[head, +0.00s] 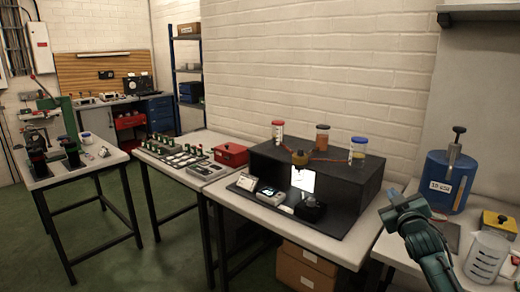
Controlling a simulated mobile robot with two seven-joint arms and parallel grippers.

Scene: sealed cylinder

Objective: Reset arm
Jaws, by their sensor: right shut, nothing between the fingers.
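My right arm comes in at the lower right. Its gripper (392,197) is raised at the right end of the middle table, pointing away from me. It is shut and looks empty, and its fingers are small and partly hidden by its own wrist. My left gripper is outside the view. A blue cylinder (448,182) with a white label and a dark top handle stands upright on the right-hand table, to the right of my gripper and apart from it.
A black stepped stand (340,172) with lidded jars and small devices fills the middle table. A clear beaker (487,254) and a yellow-topped box (499,222) stand right of my forearm. A red box (231,154) sits further left. Green floor is open at lower left.

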